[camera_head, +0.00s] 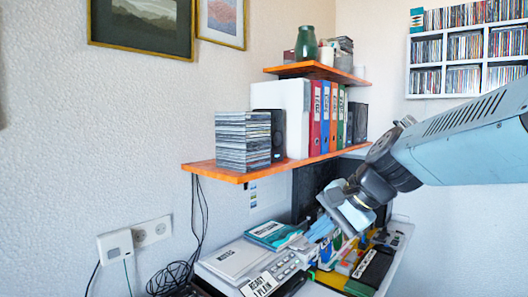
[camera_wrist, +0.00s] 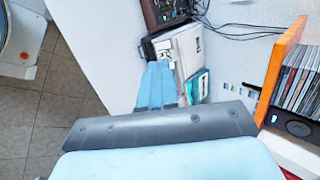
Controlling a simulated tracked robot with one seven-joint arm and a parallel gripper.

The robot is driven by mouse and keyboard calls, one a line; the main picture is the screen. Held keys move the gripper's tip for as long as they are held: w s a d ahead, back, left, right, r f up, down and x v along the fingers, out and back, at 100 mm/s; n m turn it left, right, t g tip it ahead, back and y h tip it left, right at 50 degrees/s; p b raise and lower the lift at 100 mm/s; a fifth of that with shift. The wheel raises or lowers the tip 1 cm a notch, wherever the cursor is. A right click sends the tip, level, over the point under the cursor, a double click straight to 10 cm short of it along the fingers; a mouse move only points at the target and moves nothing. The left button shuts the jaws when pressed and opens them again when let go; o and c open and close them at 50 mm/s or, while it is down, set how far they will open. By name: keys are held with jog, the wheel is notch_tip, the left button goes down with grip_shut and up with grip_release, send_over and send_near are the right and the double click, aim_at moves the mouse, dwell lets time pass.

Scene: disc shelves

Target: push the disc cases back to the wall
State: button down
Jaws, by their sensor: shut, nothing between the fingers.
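A tall stack of disc cases (camera_head: 243,142) stands at the near left end of the lower orange shelf (camera_head: 228,175). Part of the disc cases also shows at the right edge of the wrist view (camera_wrist: 299,80). My gripper (camera_head: 322,230) is below the shelf, to the right of the stack and over the cluttered desk. In the wrist view its two blue fingers (camera_wrist: 157,70) lie together, shut and empty. They are well apart from the disc cases.
A black speaker (camera_head: 277,135) stands beside the stack, then a white box (camera_head: 282,98) and several binders (camera_head: 325,118). The desk below holds a white telephone-like device (camera_head: 240,262) and books. White wall racks (camera_head: 467,45) hold more discs. Cables (camera_head: 195,230) hang below the shelf.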

jog(key=w+a+r+m+y, duration=0.2)
jog(key=w+r+m+y, duration=0.1)
jog(key=w+m, duration=0.2)
jog(key=m+t+y, duration=0.3)
jog(key=m+t, duration=0.5)
jog(key=m, duration=0.5)
send_near(259, 149)
jog(key=x, duration=0.7)
jog(key=shift+d, duration=0.1)
jog(key=shift+w, duration=0.1)
